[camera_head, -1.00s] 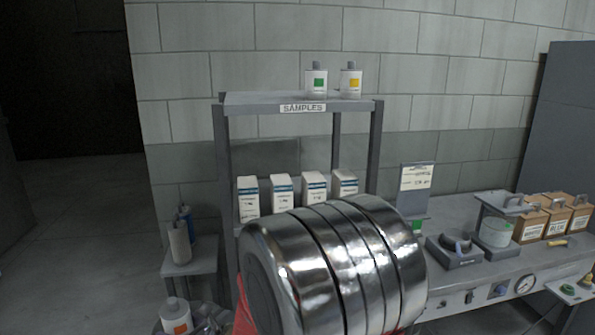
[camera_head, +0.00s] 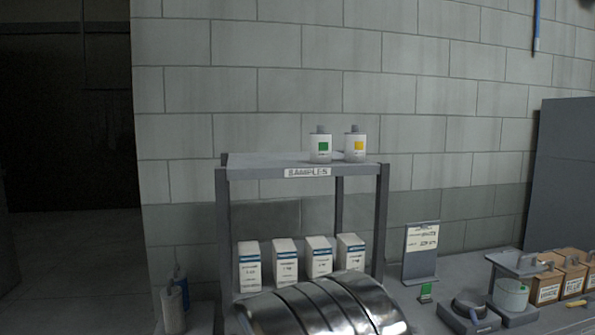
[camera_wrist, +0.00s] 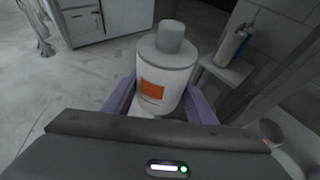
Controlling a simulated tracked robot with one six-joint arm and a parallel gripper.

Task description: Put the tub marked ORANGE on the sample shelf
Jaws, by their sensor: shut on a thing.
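A white tub (camera_wrist: 172,70) with a grey cap and an orange square label fills the middle of the wrist view. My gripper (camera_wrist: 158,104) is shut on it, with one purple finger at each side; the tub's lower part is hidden. The sample shelf (camera_head: 265,164), with its SAMPLES sign, stands in the head view. On its top board, right of the middle, stand a tub with a green label (camera_head: 320,147) and one with a yellow label (camera_head: 355,146). My gripper is out of the head view.
The top board's left half is bare. Several white boxes (camera_head: 285,262) stand on the lower level. On the bench at right are a sign stand (camera_head: 421,250), a scale (camera_head: 476,312) and brown boxes (camera_head: 546,285). A dark doorway (camera_head: 68,120) opens at left.

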